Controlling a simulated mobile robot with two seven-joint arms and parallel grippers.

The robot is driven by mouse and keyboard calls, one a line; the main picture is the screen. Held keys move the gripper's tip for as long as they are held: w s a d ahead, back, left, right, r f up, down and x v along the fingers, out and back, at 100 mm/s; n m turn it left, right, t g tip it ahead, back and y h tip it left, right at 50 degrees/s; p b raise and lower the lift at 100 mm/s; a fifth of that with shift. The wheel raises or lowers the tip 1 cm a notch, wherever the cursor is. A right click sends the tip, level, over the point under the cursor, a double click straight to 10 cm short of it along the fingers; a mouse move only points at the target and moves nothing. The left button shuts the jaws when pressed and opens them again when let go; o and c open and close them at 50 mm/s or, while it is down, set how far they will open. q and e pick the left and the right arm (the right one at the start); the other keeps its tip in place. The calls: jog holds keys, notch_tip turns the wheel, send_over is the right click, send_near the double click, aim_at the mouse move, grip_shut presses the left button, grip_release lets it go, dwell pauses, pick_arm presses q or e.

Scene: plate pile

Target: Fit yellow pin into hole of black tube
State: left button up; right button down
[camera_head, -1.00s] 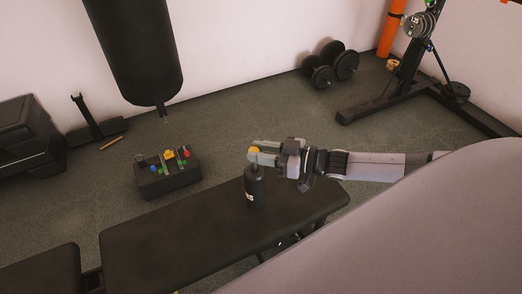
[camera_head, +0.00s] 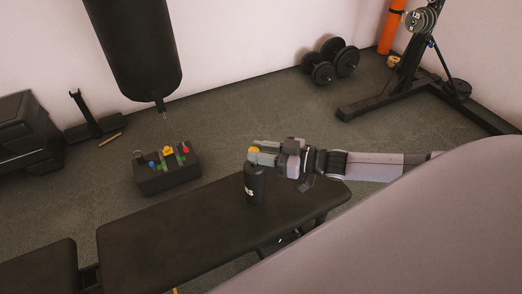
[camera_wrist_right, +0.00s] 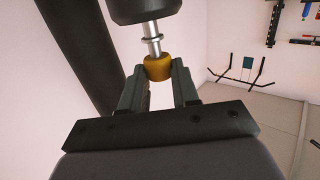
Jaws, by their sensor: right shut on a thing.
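The black tube (camera_head: 255,187) stands upright on the black bench, with white lettering low on its side. The yellow pin (camera_head: 253,150) is directly above the tube's top. My right gripper (camera_head: 258,152) comes in from the right and is shut on the pin's yellow head. In the right wrist view, the yellow head (camera_wrist_right: 158,67) is between the fingertips, and its silver shaft runs to the end of the black tube (camera_wrist_right: 143,9). I cannot tell how deep the shaft sits in the hole. My left gripper is not in view.
The bench pad (camera_head: 170,235) has free room left of the tube. A dark box (camera_head: 168,182) with colored items stands on the floor behind it. A punching bag (camera_head: 135,50) hangs at upper left. Dumbbells (camera_head: 330,62) and a weight stand (camera_head: 400,90) are farther back.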

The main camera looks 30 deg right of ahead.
jog(key=shift+f+b, duration=0.4)
jog(key=shift+f, duration=0.3)
jog(key=c, duration=0.8)
grip_release()
jog(key=shift+r, duration=0.1)
jog(key=shift+o, duration=0.2)
jog(key=p+v, duration=0.1)
jog(key=v, duration=0.6)
jog(key=shift+s, duration=0.1)
